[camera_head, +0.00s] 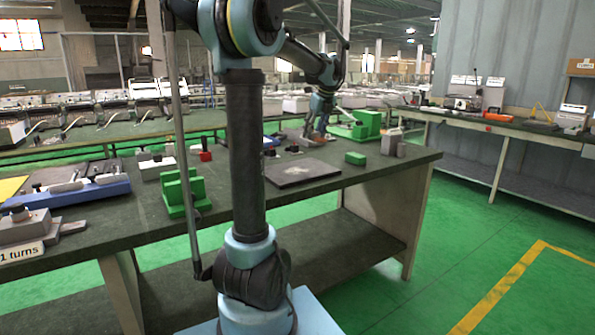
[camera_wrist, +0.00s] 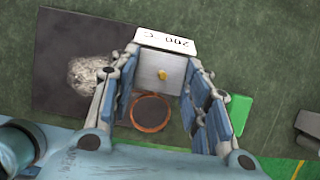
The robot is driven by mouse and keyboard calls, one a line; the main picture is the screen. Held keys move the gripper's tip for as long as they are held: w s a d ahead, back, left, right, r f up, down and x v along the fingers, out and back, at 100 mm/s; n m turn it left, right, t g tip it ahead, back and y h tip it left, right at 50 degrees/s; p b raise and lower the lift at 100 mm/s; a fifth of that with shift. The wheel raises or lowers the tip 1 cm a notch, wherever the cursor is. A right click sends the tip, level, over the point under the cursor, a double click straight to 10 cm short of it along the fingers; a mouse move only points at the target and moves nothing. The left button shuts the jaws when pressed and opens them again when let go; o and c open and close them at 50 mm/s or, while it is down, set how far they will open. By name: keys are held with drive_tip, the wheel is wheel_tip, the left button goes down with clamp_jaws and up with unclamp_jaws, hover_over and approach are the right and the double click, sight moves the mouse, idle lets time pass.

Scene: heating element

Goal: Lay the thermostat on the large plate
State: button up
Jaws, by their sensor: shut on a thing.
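A green stand (camera_head: 182,192) is on the bench further left.

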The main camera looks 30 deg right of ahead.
sight(319, 138)
drive_tip(key=shift+f, duration=5)
drive_tip(key=o, duration=1.2)
drive_tip(key=shift+f, duration=0.1)
drive_tip(key=v, duration=1.2)
